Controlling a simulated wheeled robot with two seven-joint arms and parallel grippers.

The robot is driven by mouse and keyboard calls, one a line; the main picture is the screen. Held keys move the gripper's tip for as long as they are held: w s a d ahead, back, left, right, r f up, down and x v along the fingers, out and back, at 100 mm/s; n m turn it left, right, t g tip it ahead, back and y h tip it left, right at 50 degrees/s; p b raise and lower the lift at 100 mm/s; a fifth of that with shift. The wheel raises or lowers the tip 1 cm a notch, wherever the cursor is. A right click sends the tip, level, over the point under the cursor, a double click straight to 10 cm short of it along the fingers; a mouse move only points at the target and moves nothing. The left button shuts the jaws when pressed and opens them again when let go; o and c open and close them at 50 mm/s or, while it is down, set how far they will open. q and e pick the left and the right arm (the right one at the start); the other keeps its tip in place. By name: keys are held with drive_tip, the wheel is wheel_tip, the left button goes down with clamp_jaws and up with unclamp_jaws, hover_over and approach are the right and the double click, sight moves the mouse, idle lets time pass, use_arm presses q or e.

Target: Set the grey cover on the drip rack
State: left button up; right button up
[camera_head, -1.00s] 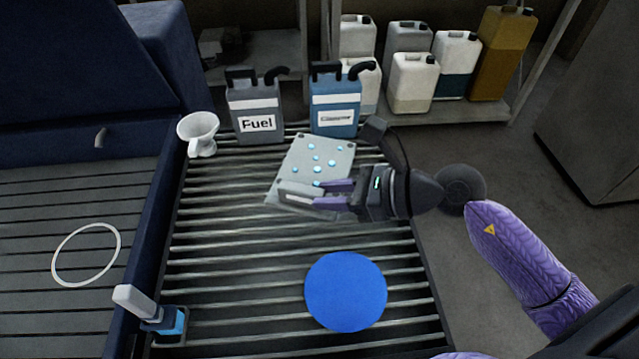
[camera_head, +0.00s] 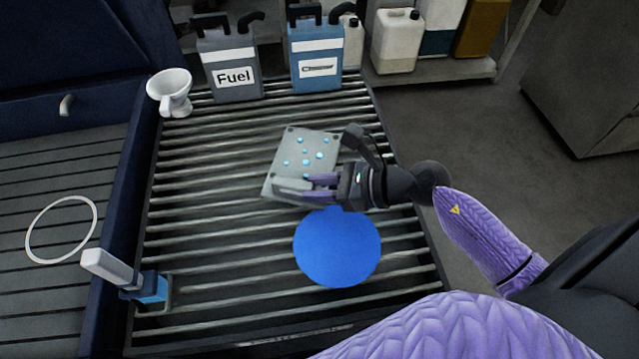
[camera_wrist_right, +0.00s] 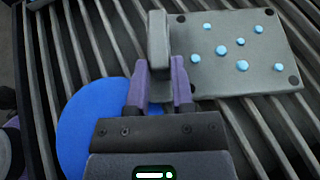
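The grey cover (camera_head: 292,163) is a flat plate with several pale blue dots and a raised handle. My right gripper (camera_head: 312,185) has its purple fingers on either side of the handle. In the right wrist view, the handle (camera_wrist_right: 159,45) sits between the fingertips (camera_wrist_right: 160,80), and the cover (camera_wrist_right: 230,75) extends to the right over the slats. The drip rack (camera_head: 220,210) is the slatted surface beneath. The cover is over its middle; whether it touches the slats I cannot tell. My left gripper is not in view.
A blue disc (camera_head: 338,250) lies on the rack close to the cover. A grey Fuel can (camera_head: 233,75), a blue can (camera_head: 316,65) and a white funnel (camera_head: 171,92) stand at the back. A blue-and-white item (camera_head: 150,290) is front left.

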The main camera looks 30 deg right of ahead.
drive_tip(key=o, duration=0.5)
drive_tip(key=shift+c, duration=0.2)
drive_tip(key=shift+r, duration=0.1)
drive_tip(key=p+v, duration=0.1)
drive_tip(key=v, duration=1.1)
